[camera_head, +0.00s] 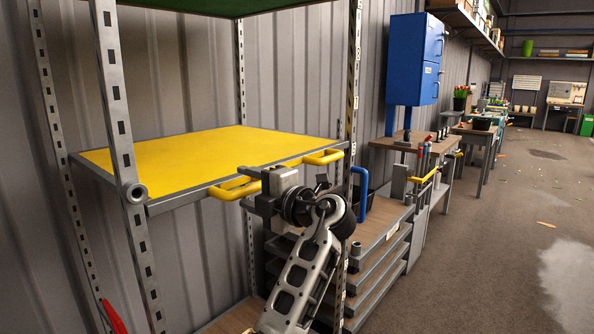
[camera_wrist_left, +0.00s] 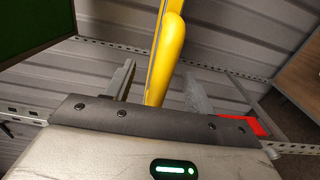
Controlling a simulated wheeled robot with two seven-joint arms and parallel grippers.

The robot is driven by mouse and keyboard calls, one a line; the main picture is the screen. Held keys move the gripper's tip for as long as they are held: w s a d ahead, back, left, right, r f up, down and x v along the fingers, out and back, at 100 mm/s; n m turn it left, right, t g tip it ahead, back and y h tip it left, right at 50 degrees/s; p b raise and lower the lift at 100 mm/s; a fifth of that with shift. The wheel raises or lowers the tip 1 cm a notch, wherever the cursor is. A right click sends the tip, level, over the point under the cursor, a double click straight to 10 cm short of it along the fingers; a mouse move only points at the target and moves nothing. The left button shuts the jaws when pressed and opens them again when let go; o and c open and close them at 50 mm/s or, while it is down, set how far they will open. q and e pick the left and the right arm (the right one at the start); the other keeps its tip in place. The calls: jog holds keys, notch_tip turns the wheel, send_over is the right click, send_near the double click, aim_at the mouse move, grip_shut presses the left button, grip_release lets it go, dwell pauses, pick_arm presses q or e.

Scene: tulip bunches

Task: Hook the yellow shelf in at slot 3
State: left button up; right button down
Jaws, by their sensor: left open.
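The yellow shelf (camera_head: 190,152), with a grey rim, lies roughly level between the slotted posts of the rack in the head view. Two yellow handles stick out from its front edge, a left one (camera_head: 235,188) and a right one (camera_head: 323,157). My left gripper (camera_head: 254,188) is at the left handle, at the shelf's front edge. In the left wrist view the open fingers (camera_wrist_left: 158,84) stand on either side of the yellow handle (camera_wrist_left: 168,50), with gaps visible. Whether the shelf's corners sit in slots, and the slot numbers, I cannot make out. My right gripper is not in view.
A green shelf (camera_head: 200,6) is above. A slotted front post (camera_head: 120,140) stands left of the handles. Wooden shelves (camera_head: 385,232) and a blue handle (camera_head: 361,193) are lower right. A blue cabinet (camera_head: 414,60) hangs behind. The floor at right is open.

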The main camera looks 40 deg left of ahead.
pick_arm(q)
grip_shut()
jog(key=shift+r+b, duration=0.35)
jog(key=shift+r, duration=1.55)
